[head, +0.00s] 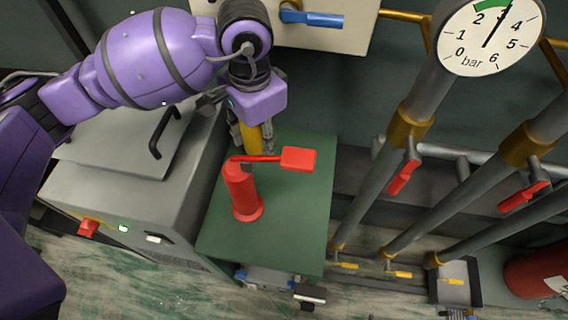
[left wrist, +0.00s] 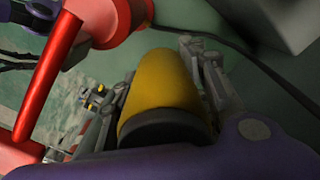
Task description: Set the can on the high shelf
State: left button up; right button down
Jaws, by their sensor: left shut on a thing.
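My left gripper (head: 252,138) comes in from the upper left and points down at the back left of the green table. It is shut on a yellow can (head: 252,132), mostly hidden by the wrist in the head view. In the left wrist view the can (left wrist: 164,80) lies between the two fingers, its dark end nearest the camera. I cannot tell whether the can touches the table. No high shelf can be made out for certain. My right gripper is in neither view.
A red post with a lever (head: 243,192) stands on the green table (head: 305,225), close to my left gripper. A grey machine (head: 125,200) stands left. Pipes with red handles and a gauge (head: 490,37) stand right. A pale panel (head: 335,38) with a blue valve handle is above.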

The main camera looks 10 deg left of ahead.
pick_arm(q)
send_over(263, 183)
jog(key=f, duration=0.9)
jog(key=shift+w+f, duration=0.2)
jog(key=shift+f, duration=0.75)
notch_tip(263, 183, down, 4)
jog(key=shift+r, duration=0.2)
jog(key=shift+s+f, duration=0.15)
jog(key=shift+f, duration=0.15)
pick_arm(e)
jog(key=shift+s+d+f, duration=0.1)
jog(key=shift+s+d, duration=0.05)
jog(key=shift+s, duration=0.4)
